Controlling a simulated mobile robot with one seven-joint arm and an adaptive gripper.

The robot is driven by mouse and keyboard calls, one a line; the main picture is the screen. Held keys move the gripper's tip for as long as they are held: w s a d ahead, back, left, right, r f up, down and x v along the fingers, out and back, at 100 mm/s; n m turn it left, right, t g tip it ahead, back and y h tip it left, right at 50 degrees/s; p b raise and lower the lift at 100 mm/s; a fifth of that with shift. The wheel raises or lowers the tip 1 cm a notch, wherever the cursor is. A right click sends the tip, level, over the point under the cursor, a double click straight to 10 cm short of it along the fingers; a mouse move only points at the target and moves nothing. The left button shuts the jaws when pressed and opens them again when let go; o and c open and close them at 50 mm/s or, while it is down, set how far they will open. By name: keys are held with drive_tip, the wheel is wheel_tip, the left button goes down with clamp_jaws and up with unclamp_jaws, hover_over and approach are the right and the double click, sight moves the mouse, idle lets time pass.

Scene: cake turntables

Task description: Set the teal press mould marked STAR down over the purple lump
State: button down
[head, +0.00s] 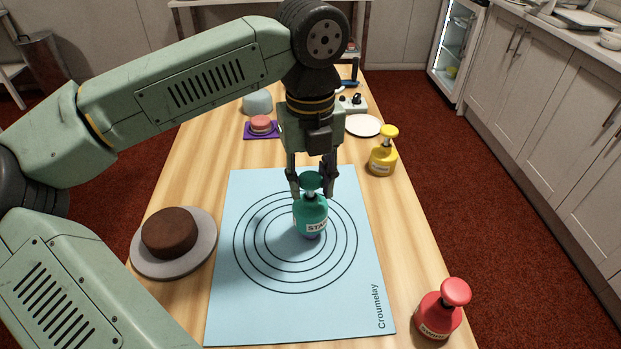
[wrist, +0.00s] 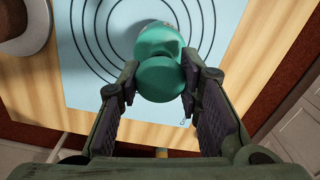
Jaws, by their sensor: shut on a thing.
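The teal press mould marked STAR (head: 311,217) is upright over the ringed middle of the light blue mat (head: 245,315). It also shows in the wrist view (wrist: 158,42). My gripper (head: 312,188) is shut on its round top knob, with one finger on each side, as the wrist view also shows (wrist: 160,76). A thin purple edge, seemingly the purple lump (head: 312,236), shows just under the mould's lower rim; the rest is hidden. I cannot tell whether the mould touches the mat.
A brown cake (head: 169,233) on a grey turntable (head: 150,266) stands left of the mat. A red press (head: 437,318) stands at front right, a yellow press (head: 383,158) at back right. A pink cake (head: 260,124) and white plate (head: 363,126) are behind.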

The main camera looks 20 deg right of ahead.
sight(310, 197)
drive_tip(key=shift+f+b, duration=1.7)
drive_tip(key=shift+f, duration=0.2)
drive_tip(key=c, duration=1.1)
unclamp_jaws()
drive_tip(key=shift+o, duration=0.6)
drive_tip(key=shift+o, duration=1.2)
drive_tip(key=shift+r, duration=0.1)
drive_tip(key=shift+r+p, duration=2.05)
drive_tip(key=shift+r, duration=1.45)
